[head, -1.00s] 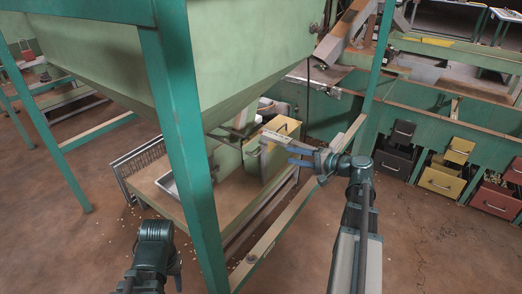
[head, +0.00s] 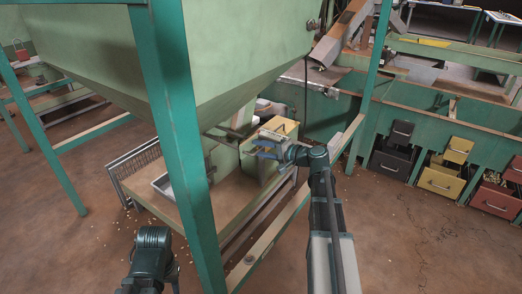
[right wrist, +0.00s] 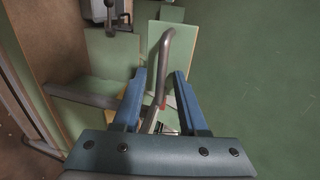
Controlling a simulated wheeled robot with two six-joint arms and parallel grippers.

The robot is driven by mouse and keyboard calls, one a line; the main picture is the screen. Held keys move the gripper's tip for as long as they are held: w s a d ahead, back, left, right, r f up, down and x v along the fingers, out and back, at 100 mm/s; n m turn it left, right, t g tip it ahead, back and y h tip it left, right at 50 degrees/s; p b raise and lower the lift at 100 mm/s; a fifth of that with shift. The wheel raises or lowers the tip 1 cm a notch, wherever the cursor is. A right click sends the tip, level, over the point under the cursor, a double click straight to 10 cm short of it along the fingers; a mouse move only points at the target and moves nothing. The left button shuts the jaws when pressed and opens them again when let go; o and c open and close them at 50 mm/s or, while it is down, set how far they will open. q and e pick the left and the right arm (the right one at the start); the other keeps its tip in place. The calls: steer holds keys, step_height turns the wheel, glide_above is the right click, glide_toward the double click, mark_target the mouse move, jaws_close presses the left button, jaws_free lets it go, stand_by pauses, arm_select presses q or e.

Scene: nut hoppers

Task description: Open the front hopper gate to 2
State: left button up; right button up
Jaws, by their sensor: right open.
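The large pale green hopper (head: 230,50) hangs in the green frame at the upper left of the head view. Below its outlet is a pale green box-like part with a yellow plate (head: 281,126) on top. My right gripper (head: 258,147) is at this part, its blue fingers open. In the right wrist view the right gripper (right wrist: 160,78) has its fingers on either side of a bent grey metal bar (right wrist: 161,62); I cannot tell whether they touch it. A red mark shows near the bar's lower end. Of my left arm only dark links show; its fingers are not visible.
A green frame post (head: 180,130) stands between my arms. A metal tray (head: 164,186) sits on the bench under the hopper. A dark knobbed lever (right wrist: 110,12) shows at the wrist view's upper left. Dark, yellow and red bins stand at the right. The near floor is mostly clear.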

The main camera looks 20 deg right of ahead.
jaws_close()
stand_by(1.4)
